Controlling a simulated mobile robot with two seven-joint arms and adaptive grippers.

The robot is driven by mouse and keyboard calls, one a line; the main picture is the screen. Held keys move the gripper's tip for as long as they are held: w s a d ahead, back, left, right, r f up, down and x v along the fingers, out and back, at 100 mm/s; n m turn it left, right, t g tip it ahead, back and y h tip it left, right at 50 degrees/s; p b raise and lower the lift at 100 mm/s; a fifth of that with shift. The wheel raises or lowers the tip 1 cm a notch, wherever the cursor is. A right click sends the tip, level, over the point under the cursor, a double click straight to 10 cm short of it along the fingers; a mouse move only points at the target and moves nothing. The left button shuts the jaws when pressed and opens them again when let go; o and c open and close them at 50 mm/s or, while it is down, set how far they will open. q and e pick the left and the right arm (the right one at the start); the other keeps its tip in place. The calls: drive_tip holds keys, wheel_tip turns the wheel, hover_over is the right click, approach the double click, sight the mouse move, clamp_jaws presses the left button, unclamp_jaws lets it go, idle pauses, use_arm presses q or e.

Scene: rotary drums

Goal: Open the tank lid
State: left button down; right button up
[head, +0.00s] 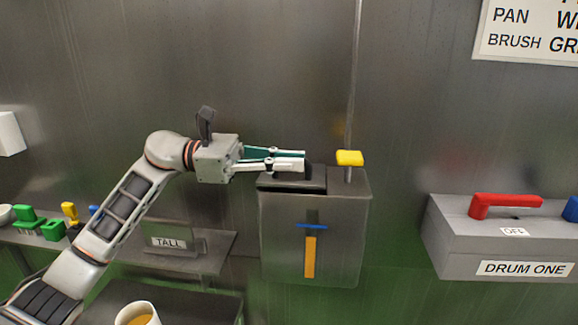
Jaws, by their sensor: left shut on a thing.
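The tank (345,235) is a grey metal box on the wall, with a blue bar and an orange strip on its front. Its dark lid (292,184) covers the left part of the top. A dark line shows along the lid's front edge; I cannot tell whether it is a gap. My left gripper (302,161) reaches in from the left, level, just above the lid. Its fingers are shut on the lid's dark handle (315,172), which they partly hide. My right gripper is not in view.
A yellow knob (350,158) stands on the tank's right top, by a thin vertical pipe. To the right is a grey box marked DRUM ONE (455,262) with a red handle (508,202). A TALL sign (170,242) and a cup (137,313) are at lower left.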

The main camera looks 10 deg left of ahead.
sight(290, 174)
use_arm(q)
drive_tip(key=r+n, duration=0.1)
drive_tip(key=w+r+n, duration=0.1)
drive_tip(key=shift+w+r+n, duration=0.15)
drive_tip(key=shift+w+n, duration=0.1)
drive_tip(key=shift+n, duration=0.15)
drive_tip(key=shift+w+r, duration=0.15)
drive_tip(key=shift+w, duration=0.1)
drive_tip(key=shift+w+r+b, duration=0.4)
drive_tip(key=shift+w+b, duration=0.1)
drive_tip(key=shift+b, duration=0.25)
drive_tip(key=shift+w+r, duration=0.25)
drive_tip(key=c, duration=2.2)
unclamp_jaws()
drive_tip(key=shift+w, duration=0.1)
drive_tip(key=shift+o, duration=0.3)
drive_tip(key=shift+w, duration=0.1)
